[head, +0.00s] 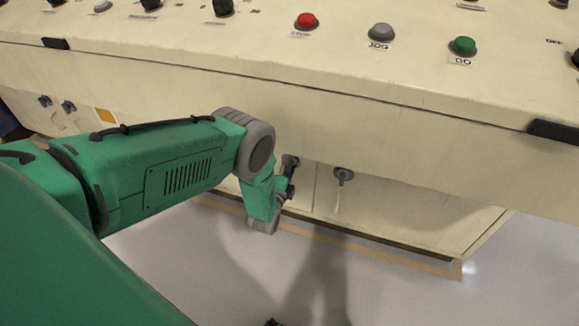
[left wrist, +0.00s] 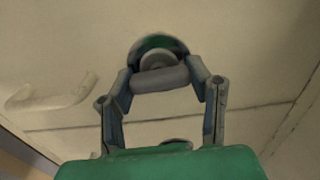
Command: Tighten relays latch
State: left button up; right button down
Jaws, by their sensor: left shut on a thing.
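My left gripper (head: 287,186) is at the front of the cream console, on a dark grey latch (head: 290,161) on the lower cabinet. In the left wrist view, the two fingers of the gripper (left wrist: 162,82) are closed on the latch's grey handle (left wrist: 160,79), one at each side. A round base with a green part shows behind the handle. In the head view my gripper partly hides this latch. A second grey latch (head: 343,175) sits just to the right, apart from the gripper. No latch label is readable.
The console top holds a red button (head: 307,21), a grey button (head: 382,34) and a green button (head: 462,46). Its front edge overhangs the latches. A pale handle (left wrist: 52,97) is left of the fingers in the wrist view. The light floor (head: 400,295) in front is mostly clear.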

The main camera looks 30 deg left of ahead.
pick_arm(q)
jog(key=o, duration=1.2)
jog(key=shift+s+d+f, duration=0.1)
jog(key=shift+d+f, duration=0.15)
jog(key=shift+f, duration=0.05)
jog(key=shift+c, duration=0.2)
jog(key=shift+r, duration=0.1)
jog(key=shift+a, duration=0.1)
jog(key=v, duration=1.2)
